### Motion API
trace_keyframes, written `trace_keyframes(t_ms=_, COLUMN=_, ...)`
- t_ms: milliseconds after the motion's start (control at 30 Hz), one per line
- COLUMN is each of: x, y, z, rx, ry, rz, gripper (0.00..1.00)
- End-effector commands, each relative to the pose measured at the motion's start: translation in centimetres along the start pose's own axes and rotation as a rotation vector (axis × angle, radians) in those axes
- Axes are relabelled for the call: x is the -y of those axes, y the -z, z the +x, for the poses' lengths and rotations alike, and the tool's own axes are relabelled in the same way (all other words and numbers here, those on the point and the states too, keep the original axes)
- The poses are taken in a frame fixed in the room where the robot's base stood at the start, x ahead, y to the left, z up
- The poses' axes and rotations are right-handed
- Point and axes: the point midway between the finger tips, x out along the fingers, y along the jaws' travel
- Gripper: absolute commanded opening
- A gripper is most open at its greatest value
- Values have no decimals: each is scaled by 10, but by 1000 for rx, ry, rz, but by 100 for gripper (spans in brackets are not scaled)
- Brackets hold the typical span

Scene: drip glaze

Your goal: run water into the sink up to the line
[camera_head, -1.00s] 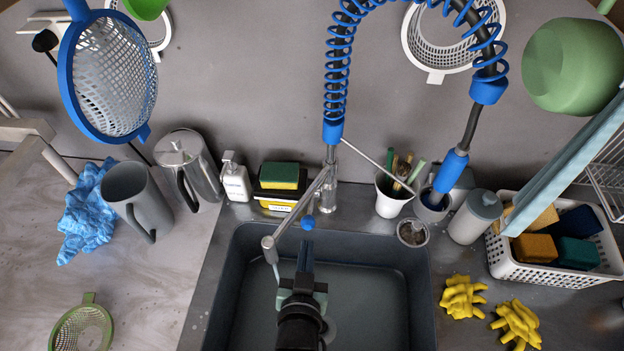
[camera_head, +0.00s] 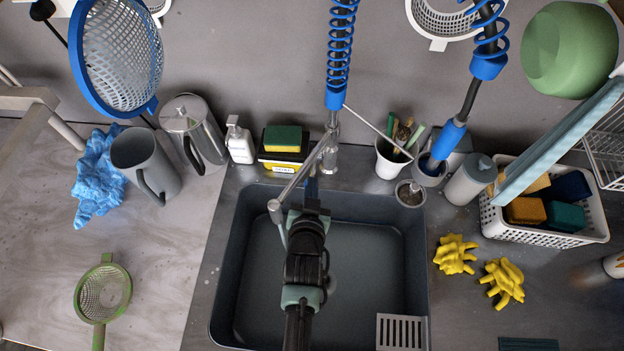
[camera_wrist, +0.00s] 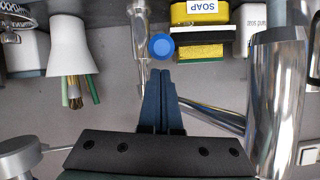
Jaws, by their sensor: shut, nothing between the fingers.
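The dark sink (camera_head: 228,262) lies in the counter, with a smooth grey-blue floor; I cannot tell whether water covers it, and I make out no fill line. The metal tap (camera_head: 298,182) reaches over the sink's left part, its outlet pointing down; no clear stream shows. A round blue knob (camera_wrist: 161,47) on the tap shows in the wrist view, just beyond my fingertips; in the head view my arm hides it. My gripper (camera_head: 312,182) is shut and empty at the sink's back edge, beside the tap. Its dark blue fingers (camera_wrist: 160,75) show together in the wrist view.
A soap box with sponges (camera_head: 283,148) and a soap bottle (camera_head: 240,142) stand behind the sink, left of the tap. A white brush cup (camera_head: 391,160) stands right of it. Yellow gloves (camera_head: 455,254) lie right of the sink. A slotted grate (camera_head: 402,332) shows at its front right.

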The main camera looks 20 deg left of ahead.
Motion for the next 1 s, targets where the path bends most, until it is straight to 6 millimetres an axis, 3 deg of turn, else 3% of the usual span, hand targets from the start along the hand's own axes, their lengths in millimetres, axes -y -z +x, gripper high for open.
trace_keyframes(t_ms=200, x=0, y=1, z=12, rx=-1, ry=0, rz=0, gripper=0)
trace_keyframes(t_ms=633, x=0, y=-2, z=14, rx=0, ry=0, rz=0, gripper=0)
trace_keyframes(t_ms=1000, x=-6, y=-35, z=22, rx=2, ry=-1, rz=0, gripper=0)
